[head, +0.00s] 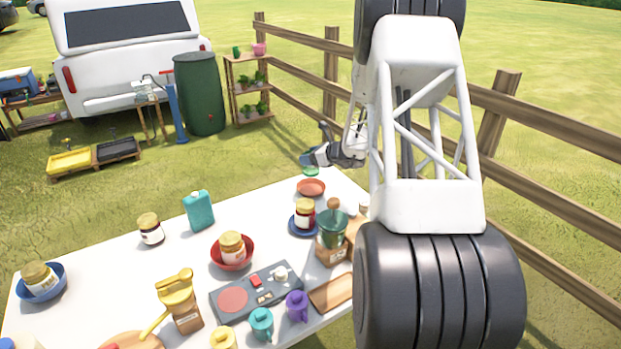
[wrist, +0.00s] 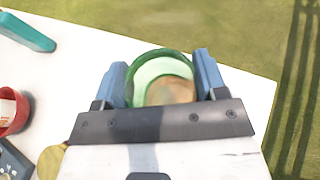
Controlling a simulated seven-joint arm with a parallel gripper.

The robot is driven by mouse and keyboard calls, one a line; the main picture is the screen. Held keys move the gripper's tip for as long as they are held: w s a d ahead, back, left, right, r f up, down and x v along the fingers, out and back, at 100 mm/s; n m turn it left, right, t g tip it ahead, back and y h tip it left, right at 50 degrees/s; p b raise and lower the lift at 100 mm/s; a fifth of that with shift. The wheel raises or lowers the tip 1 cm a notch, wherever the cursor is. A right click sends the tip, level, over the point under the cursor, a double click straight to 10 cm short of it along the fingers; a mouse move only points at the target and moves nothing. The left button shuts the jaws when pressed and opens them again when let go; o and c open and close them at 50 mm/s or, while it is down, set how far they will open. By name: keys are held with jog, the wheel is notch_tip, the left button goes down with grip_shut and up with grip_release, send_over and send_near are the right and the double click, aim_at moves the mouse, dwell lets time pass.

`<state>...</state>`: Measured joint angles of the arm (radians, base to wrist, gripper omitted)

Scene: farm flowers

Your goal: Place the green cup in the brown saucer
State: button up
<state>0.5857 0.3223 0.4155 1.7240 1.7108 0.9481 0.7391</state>
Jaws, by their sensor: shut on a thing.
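The green cup (head: 310,170) is held by my gripper (head: 312,158) near the far right corner of the white table. In the wrist view, the cup (wrist: 146,69) sits between the two blue fingers of my gripper (wrist: 162,80), which is shut on it. The reddish-brown saucer (head: 311,188) lies empty on the table, just below the cup in the head view. A brown patch (wrist: 170,91) shows within the cup's outline in the wrist view; it looks like the saucer. I cannot tell the exact height of the cup above the saucer.
A jar on a blue saucer (head: 304,217) and a green-topped grinder (head: 331,230) stand nearer on the table (head: 110,262). A jar in a red bowl (head: 232,252) and a teal canister (head: 199,211) are further left. A wooden fence (head: 330,75) runs behind.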

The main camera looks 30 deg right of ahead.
aim_at(314, 173)
jog(key=shift+f, duration=2.05)
jog(key=shift+f, duration=1.9)
jog(key=shift+f, duration=0.1)
jog(key=o, duration=0.9)
jog(key=shift+o, duration=0.2)
jog(key=shift+v, duration=0.85)
jog(key=v, duration=1)
jog(key=shift+r, duration=0.25)
jog(key=shift+s, duration=0.1)
